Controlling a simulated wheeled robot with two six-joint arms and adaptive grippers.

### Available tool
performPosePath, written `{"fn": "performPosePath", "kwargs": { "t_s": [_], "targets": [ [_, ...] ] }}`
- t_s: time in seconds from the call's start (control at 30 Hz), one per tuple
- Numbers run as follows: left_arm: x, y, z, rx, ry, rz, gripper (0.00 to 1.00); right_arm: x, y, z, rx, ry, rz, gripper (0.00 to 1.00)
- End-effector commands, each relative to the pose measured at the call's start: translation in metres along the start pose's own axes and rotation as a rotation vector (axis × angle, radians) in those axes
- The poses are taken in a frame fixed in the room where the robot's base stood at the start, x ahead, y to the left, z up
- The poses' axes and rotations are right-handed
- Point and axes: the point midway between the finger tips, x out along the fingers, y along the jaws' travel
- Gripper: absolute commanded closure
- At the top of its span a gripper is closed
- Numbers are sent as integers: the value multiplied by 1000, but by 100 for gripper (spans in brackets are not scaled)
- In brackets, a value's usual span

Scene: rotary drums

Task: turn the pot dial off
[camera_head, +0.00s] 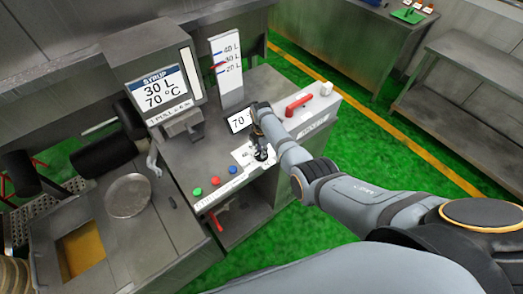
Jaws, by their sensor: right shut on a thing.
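My right gripper (260,152) reaches down from the right to the control panel on the metal counter, just below a small display (240,120) that reads 70. Its fingers are shut at a white label plate (240,156), where the pot dial sits. The dial itself is mostly hidden by the dark fingers, so its setting cannot be read. My left gripper is not in view.
Green, red and blue buttons (214,181) line the counter's front edge. A red handle (298,105) lies to the right. A syrup dispenser (160,88) and a level gauge (227,67) stand behind. A round metal lid (128,195) lies at left. Green floor (400,150) is open at right.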

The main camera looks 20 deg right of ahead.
Motion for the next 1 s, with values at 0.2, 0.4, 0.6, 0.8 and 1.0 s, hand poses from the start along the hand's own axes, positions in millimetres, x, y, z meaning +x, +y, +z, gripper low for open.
{"fn": "performPosePath", "kwargs": {
  "t_s": [0.2,0.4,0.6,0.8,1.0],
  "targets": [
    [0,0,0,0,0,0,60,-1,1,1,-1,-2,4,60],
    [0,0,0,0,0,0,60,-1,1,0,0,-1,2,60],
    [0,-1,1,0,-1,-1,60,-9,1,0,0,-2,4,60],
    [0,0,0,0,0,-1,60,-51,1,0,1,-2,7,60],
    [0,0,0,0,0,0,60,-97,1,0,0,-2,5,60]
  ]
}}
